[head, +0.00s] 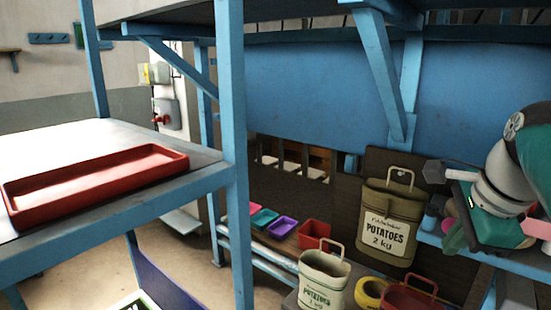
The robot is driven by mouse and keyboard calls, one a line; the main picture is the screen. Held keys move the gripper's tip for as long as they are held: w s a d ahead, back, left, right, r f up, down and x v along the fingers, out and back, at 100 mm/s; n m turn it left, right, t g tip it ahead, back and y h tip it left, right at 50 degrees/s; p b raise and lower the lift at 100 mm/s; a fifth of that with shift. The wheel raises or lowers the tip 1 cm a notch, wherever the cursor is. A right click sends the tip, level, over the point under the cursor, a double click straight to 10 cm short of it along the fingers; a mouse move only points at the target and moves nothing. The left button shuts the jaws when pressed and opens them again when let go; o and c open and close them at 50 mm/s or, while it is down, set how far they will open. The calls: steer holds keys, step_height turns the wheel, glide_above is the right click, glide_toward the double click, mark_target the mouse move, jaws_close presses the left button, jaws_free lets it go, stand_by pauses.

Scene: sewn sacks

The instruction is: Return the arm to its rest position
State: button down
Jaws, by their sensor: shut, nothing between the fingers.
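My arm comes in from the right edge of the head view, with pale and teal links bent downward. My gripper (456,230) is at its end on the right, in front of the blue shelf frame. It is shut with nothing held, though its fingertips are partly hard to make out. An olive potato sack (390,220) with a handle hangs on a dark board to the left of the gripper, apart from it. A cream potato sack (323,280) stands lower down, at the bottom middle.
Blue posts and braces (232,150) of a rack cross the view. A long red tray (95,185) lies on the left tabletop. Purple (283,225) and teal trays sit on a low bench by a red bin (314,234). A yellow tape roll (370,292) and red basket (408,298) are below.

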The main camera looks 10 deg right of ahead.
steer(key=s+a+f+n+t, duration=0.1)
steer(key=a+f+n, duration=1.6)
steer(key=n, duration=0.5)
steer(key=shift+s+a+f, duration=0.15)
steer(key=shift+a+f, duration=0.15)
steer(key=shift+a, duration=0.55)
steer(key=shift+d+r, duration=0.1)
